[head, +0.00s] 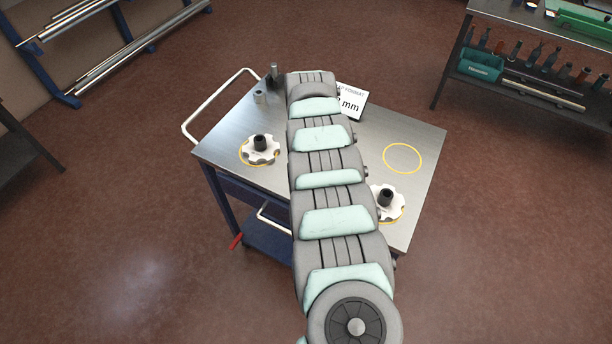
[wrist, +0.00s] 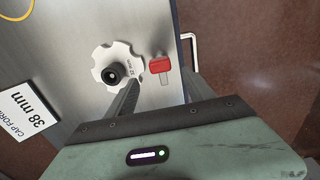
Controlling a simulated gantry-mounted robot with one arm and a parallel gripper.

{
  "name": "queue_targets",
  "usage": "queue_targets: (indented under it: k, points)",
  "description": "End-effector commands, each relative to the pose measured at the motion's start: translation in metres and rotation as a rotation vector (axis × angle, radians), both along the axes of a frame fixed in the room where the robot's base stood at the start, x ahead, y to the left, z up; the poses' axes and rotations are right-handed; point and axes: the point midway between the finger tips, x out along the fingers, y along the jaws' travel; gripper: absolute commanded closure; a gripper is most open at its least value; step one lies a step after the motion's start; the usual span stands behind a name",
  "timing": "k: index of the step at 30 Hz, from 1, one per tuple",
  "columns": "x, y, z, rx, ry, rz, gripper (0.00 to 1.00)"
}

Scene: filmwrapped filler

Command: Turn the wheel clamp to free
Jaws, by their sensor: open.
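A small red-capped piece with a narrow grey tab (wrist: 160,65) is on the metal cart top near its edge. It appears to be the wheel clamp. A white lobed wheel with a black hub (wrist: 104,61) lies beside it to the left in the wrist view.
A second white lobed wheel (head: 262,158) sits inside a yellow ring on the cart's left. An empty yellow ring (head: 402,145) is at the right. A "38 mm" sign (head: 352,103) and small metal posts (head: 260,97) stand at the back. A tool bench (head: 490,100) is farther right.

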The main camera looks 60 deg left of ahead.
Motion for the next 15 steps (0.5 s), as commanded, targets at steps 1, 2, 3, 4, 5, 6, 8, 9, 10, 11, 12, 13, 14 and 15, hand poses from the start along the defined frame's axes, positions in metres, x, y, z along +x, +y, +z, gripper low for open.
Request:
queue_targets:
  k: [1, 2, 3, 4, 5, 6, 8, 9, 10, 11, 12, 13, 14, 15]
  points:
    - [0.001, 0.000, 0.007, 0.001, -0.001, -0.001, 0.38]
    - [0.001, 0.000, 0.011, 0.000, 0.000, -0.001, 0.38]
    - [0.001, 0.000, 0.016, 0.001, -0.001, -0.001, 0.38]
    - [0.001, 0.000, 0.019, 0.002, -0.001, -0.001, 0.38]
    - [0.001, 0.001, 0.022, 0.003, 0.000, -0.001, 0.38]
    - [0.001, 0.001, 0.024, 0.003, -0.001, -0.001, 0.38]
    - [0.001, 0.001, 0.027, 0.002, -0.001, 0.000, 0.38]
    - [0.001, 0.000, 0.027, 0.001, 0.000, 0.000, 0.38]
    - [0.000, 0.000, 0.028, 0.001, 0.000, 0.000, 0.38]
    - [0.000, 0.000, 0.028, 0.000, 0.000, 0.000, 0.38]
    - [0.000, 0.000, 0.028, 0.000, 0.000, 0.000, 0.38]
    - [0.000, 0.000, 0.027, 0.000, 0.000, 0.000, 0.38]
    - [0.000, 0.000, 0.027, 0.000, 0.000, 0.000, 0.38]
    - [0.000, 0.000, 0.027, 0.000, 0.000, 0.000, 0.38]
